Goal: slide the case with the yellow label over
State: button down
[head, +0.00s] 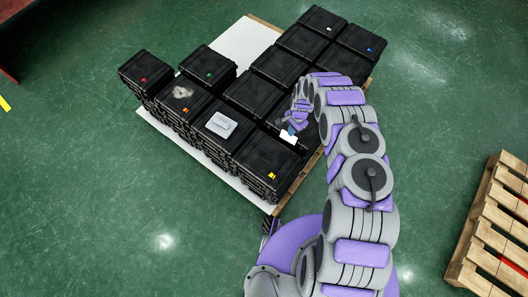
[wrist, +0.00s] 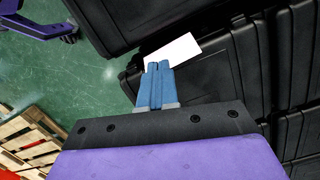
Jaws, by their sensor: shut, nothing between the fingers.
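The black case with the yellow label (head: 262,158) stands at the near corner of a group of black cases in the head view. Its small yellow label (head: 271,176) is on the near right part of its lid. My gripper (head: 290,131) is beyond that case, up and to the right of it in the picture, low over a case with a white patch. In the wrist view its blue fingers (wrist: 159,66) are together and empty, their tips overlapping the white patch (wrist: 172,50). I cannot tell whether they touch. No yellow label shows in the wrist view.
Several other black cases stand close together on a white sheet (head: 243,42) over a pallet; some bear red, green, orange or blue labels. One has a grey plate (head: 221,124) on top. A wooden pallet (head: 490,235) lies at right. Green floor around is clear.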

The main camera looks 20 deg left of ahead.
aim_at(263, 157)
jog(key=shift+m, duration=0.3)
jog(key=f, duration=0.1)
jog(key=s+a+f, duration=0.1)
jog(key=f, duration=0.1)
jog(key=a+f, duration=0.1)
jog(key=shift+s+f, duration=0.2)
jog(key=shift+s, duration=0.1)
jog(key=shift+s+a+f+y, duration=0.1)
jog(key=shift+s+f+y, duration=0.1)
jog(key=shift+f+y, duration=0.15)
jog(key=s+a+b, duration=0.1)
jog(key=s+a, duration=0.3)
jog(key=s+a+b, duration=0.1)
jog(key=s+a, duration=0.2)
jog(key=s, duration=0.1)
jog(key=shift+s+a, duration=0.4)
jog(key=shift+s+f+b, duration=0.1)
jog(key=shift+f+b, duration=0.35)
jog(key=shift+f, duration=0.2)
jog(key=shift+s+d, duration=0.1)
